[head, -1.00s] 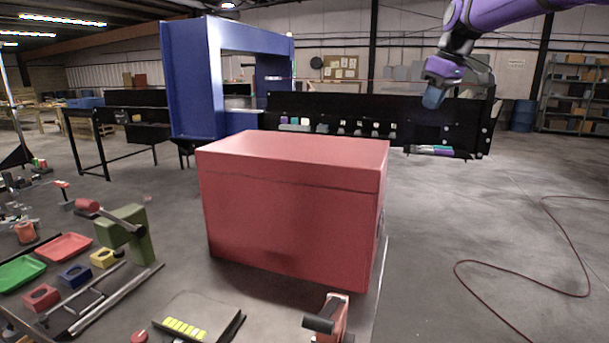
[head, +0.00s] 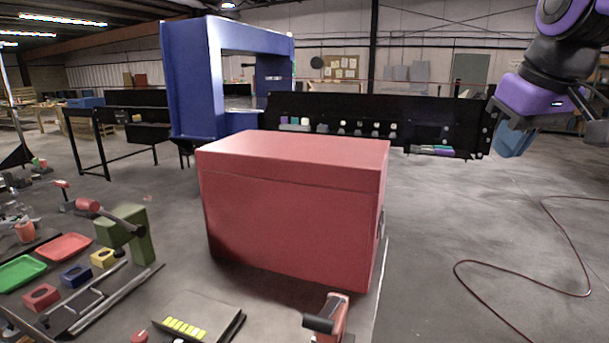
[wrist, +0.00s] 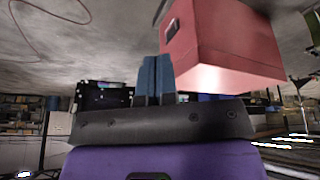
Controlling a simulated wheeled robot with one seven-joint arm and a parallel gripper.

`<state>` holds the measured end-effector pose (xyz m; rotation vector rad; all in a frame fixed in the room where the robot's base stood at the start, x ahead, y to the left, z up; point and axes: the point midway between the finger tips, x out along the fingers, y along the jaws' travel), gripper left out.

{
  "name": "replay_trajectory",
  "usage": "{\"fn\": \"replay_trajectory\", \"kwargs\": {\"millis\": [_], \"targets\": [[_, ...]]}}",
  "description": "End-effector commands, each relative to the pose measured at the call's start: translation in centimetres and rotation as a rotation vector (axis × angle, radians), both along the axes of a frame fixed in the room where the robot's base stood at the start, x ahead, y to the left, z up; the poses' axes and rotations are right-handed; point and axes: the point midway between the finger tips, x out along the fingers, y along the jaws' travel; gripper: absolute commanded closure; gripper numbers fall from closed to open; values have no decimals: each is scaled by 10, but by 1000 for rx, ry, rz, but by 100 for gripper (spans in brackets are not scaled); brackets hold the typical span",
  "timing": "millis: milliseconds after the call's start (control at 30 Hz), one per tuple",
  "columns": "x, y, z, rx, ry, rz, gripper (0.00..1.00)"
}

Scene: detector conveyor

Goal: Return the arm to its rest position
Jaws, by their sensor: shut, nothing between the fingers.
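My purple and black arm reaches in at the upper right of the head view. My gripper (head: 514,142), with blue fingers, hangs at the right, in front of the right end of the black conveyor and apart from it. In the wrist view the blue fingers (wrist: 154,78) lie side by side, shut with nothing between them. The wrist view appears upside down, with the floor at the top.
A large red box (head: 290,210) stands in the middle, with a blue frame (head: 190,80) and black conveyor (head: 350,108) behind it. A bench with trays and a green press (head: 140,235) is at left. A red cable (head: 480,290) lies on otherwise open floor at right.

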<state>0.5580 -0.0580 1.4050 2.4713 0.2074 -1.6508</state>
Motion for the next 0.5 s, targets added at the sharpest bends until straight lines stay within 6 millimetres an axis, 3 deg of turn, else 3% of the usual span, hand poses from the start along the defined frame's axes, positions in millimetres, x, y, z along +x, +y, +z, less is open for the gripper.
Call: {"fn": "replay_trajectory", "kwargs": {"millis": [100, 300, 500], "targets": [[-35, -2, -17, 12, -18, -50, 100], [-86, -6, -51, 37, -43, -130, 100], [-119, -9, -79, 60, -62, -187, 100]]}}
